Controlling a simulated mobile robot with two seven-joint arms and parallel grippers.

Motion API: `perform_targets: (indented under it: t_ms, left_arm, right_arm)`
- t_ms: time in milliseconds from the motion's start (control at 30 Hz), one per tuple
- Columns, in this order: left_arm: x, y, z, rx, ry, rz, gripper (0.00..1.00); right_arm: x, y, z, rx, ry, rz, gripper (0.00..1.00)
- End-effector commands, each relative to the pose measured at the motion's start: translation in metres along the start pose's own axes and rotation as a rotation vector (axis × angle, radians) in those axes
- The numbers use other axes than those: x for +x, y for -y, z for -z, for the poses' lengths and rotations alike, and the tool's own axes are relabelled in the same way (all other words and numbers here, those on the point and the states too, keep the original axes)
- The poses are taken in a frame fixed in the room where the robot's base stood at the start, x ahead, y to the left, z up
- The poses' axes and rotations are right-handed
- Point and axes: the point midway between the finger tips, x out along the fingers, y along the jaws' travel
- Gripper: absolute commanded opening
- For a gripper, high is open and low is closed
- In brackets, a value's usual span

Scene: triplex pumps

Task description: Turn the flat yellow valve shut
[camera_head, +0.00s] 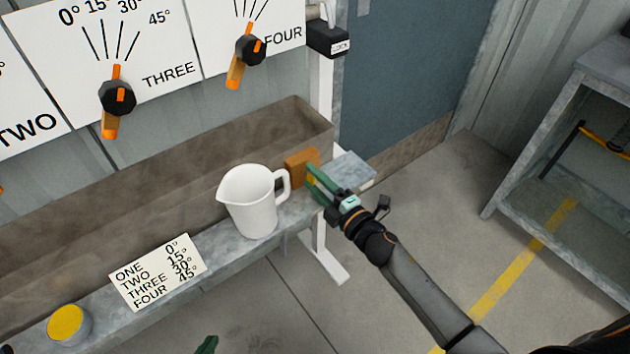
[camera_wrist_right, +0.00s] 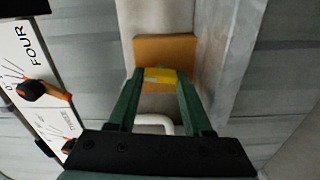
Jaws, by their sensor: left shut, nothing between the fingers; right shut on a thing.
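The flat yellow valve (camera_wrist_right: 161,75) shows in the right wrist view between my right fingertips, in front of an orange-brown block (camera_wrist_right: 180,50). My right gripper (camera_head: 312,178) is shut on the valve, at the right end of the trough, and its green fingers hide most of the valve in the head view. The orange-brown block also shows in the head view (camera_head: 300,163). Of my left gripper (camera_head: 207,345), only a green fingertip shows at the bottom edge; it is shut and empty, away from the valve.
A white jug (camera_head: 250,205) stands on the ledge just left of the right gripper. A label card (camera_head: 157,272) and a yellow-topped can (camera_head: 68,325) are further left. Dials (camera_head: 117,97) line the wall above the trough (camera_head: 150,185). A shelf unit (camera_head: 570,130) stands right, with open floor between.

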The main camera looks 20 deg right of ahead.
Motion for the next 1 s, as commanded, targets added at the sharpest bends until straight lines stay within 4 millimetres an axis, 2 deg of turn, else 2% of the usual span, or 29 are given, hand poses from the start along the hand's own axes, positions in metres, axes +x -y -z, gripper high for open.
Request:
perform_targets:
  t_ms: [300,833,867,1000]
  left_arm:
    - [0.0012,0.0010,-0.0024,0.000,0.000,0.002,0.00]
    - [0.0009,0.0016,-0.0027,0.000,0.001,0.003,0.00]
    - [0.0009,0.0016,-0.0027,0.000,0.001,0.003,0.00]
    - [0.0008,0.0016,-0.0027,0.000,0.001,0.003,0.00]
  right_arm:
    - [-0.0003,0.0012,-0.0002,-0.114,0.000,0.001,0.00]
    - [-0.0003,0.0011,-0.0003,-0.135,0.000,0.002,0.00]
    - [-0.0003,0.0011,-0.0003,-0.134,0.000,0.002,0.53]
    - [-0.0002,0.0010,-0.0003,-0.133,0.000,0.001,0.69]
